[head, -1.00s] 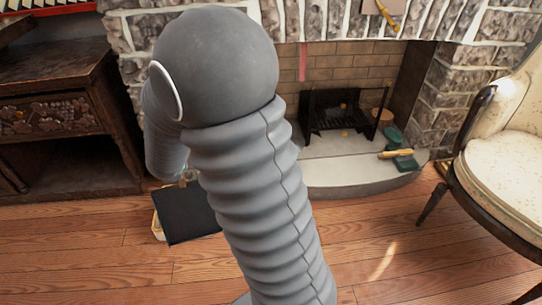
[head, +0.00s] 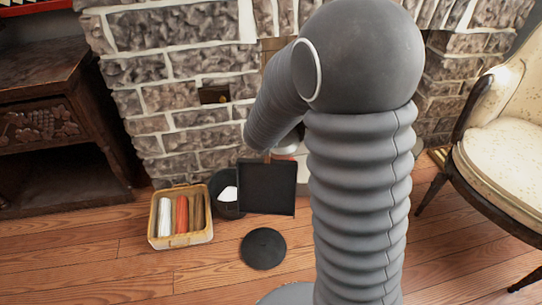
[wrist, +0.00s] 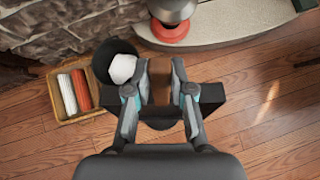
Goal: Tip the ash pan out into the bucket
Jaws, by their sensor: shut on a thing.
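The ash pan (head: 267,188) is a flat black tray, seen just right of the bucket in the head view. In the wrist view its dark body (wrist: 219,97) shows beside and below the fingers. My gripper (wrist: 160,78) is shut on its brown handle (wrist: 160,88). The bucket (head: 229,211) is black and round with something white inside. It also shows in the wrist view (wrist: 102,62), up and left of the fingers. The pan is beside the bucket's mouth in view, partly covering its right side in the head view. The pan's contents and exact tilt are unclear.
A wicker basket (head: 154,229) with several coloured rolls stands left of the bucket. A black disc (head: 263,248) lies on the floor in front. A metal thing with a red base (wrist: 172,32) stands near the hearth. The stone wall (head: 185,110) is behind; an armchair (head: 500,150) is right.

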